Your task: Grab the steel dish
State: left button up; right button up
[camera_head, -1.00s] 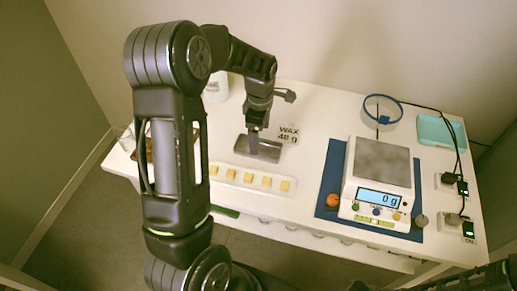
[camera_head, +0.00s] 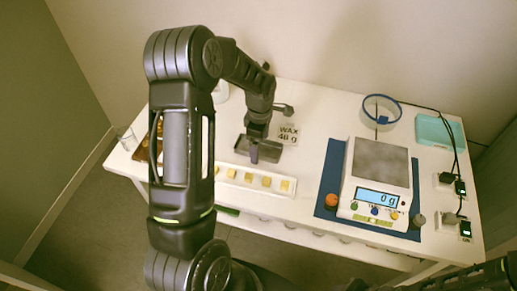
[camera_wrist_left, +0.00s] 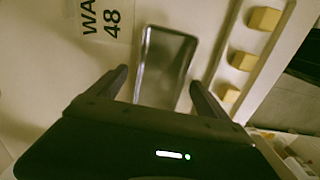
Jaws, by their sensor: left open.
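The steel dish (camera_head: 270,152) is a small grey rectangular tray lying on the white table, between the row of yellow cubes and the wax card. My left gripper (camera_head: 254,153) points down at it in the head view and covers part of it. In the left wrist view the steel dish (camera_wrist_left: 165,62) lies ahead, with its near end between the two spread fingers of my left gripper (camera_wrist_left: 162,90). The gripper is open and holds nothing; whether a finger touches the dish I cannot tell. My right gripper is out of view.
A white strip holder (camera_head: 275,192) with yellow cubes runs in front of the dish. The wax card (camera_head: 289,133) lies behind it. A scale (camera_head: 382,165) on a blue mat (camera_head: 330,180) and a teal tray (camera_head: 436,130) stand right. A clear glass (camera_head: 127,138) stands left.

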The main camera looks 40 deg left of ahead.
aim_at(260, 150)
pick_arm(q)
jog(key=c, duration=1.5)
jog(key=shift+r, duration=0.1)
notch_tip(260, 150, up, 10)
jog(key=shift+f+b, duration=0.1)
jog(key=shift+b, duration=0.6)
